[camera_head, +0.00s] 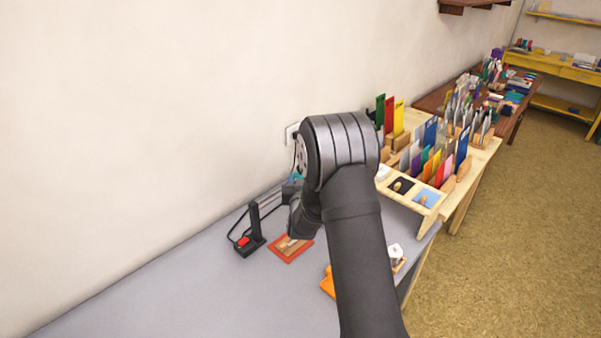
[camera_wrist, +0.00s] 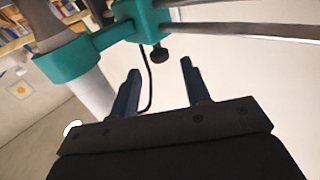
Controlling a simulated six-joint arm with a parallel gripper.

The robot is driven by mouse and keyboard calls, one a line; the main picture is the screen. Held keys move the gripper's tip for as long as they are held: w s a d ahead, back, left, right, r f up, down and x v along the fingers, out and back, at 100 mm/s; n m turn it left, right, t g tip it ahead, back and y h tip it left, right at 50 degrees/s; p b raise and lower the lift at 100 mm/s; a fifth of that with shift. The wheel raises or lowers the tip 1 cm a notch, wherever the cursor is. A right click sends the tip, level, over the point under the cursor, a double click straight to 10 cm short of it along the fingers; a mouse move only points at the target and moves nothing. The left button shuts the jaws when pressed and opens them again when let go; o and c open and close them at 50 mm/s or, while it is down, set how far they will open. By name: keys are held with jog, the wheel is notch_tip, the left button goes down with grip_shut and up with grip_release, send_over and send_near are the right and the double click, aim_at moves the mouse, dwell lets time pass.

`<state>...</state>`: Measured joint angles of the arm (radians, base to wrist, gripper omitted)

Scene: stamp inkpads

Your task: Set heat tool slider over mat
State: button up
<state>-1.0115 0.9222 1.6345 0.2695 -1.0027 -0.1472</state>
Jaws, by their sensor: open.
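The heat tool slider is a teal bracket (camera_wrist: 85,58) on metal rods, close in front of my gripper (camera_wrist: 160,68) in the wrist view. A black knob (camera_wrist: 159,54) hangs from it, between and just beyond my fingertips. My gripper is open and I see nothing gripped. A grey-white cylinder (camera_wrist: 92,92) sits under the teal clamp's left end. In the head view a bit of teal (camera_head: 293,180) shows left of my arm, which hides most of the slider. The mat (camera_head: 291,248), orange-red with a tan middle, lies on the grey table, partly behind my arm.
A black post (camera_head: 255,217) with rods and a base with a red button (camera_head: 243,241) stand left of the mat. An orange item (camera_head: 327,284) and a white item (camera_head: 396,251) flank my arm. A wooden rack (camera_head: 425,196) is at right. The table's front left is clear.

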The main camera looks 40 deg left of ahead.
jog(key=shift+x, duration=1.7)
grip_shut()
